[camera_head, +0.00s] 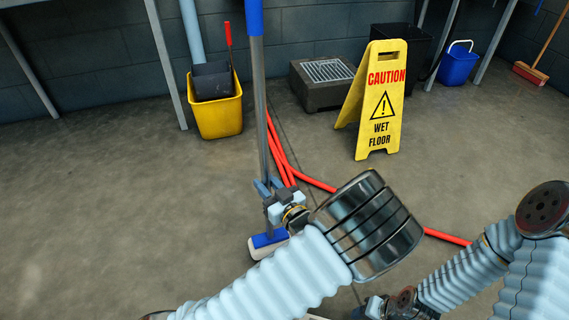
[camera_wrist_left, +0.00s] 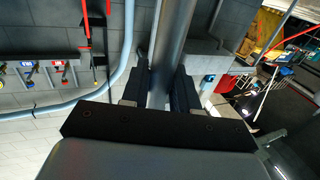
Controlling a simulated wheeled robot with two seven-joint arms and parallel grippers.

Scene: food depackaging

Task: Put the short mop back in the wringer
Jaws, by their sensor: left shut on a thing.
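The short mop (camera_head: 265,110) stands nearly upright in the head view, with a blue upper handle, a grey metal pole and a blue and white head (camera_head: 266,243) at floor level. My left gripper (camera_head: 268,187) is shut on the lower part of its pole. In the left wrist view the pole (camera_wrist_left: 172,50) runs between the two dark fingers (camera_wrist_left: 165,90). The wringer (camera_head: 212,80) is dark grey with a red handle and sits on a yellow bucket (camera_head: 220,118) at the back wall. My right gripper (camera_head: 375,307) is low at the bottom edge; its fingers are not clear.
A yellow wet floor sign (camera_head: 382,100) stands right of the mop. A red hose (camera_head: 315,183) lies on the floor behind it. A grated drain block (camera_head: 322,82) and a blue bucket (camera_head: 458,66) stand at the back. The floor (camera_head: 100,190) at left is clear.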

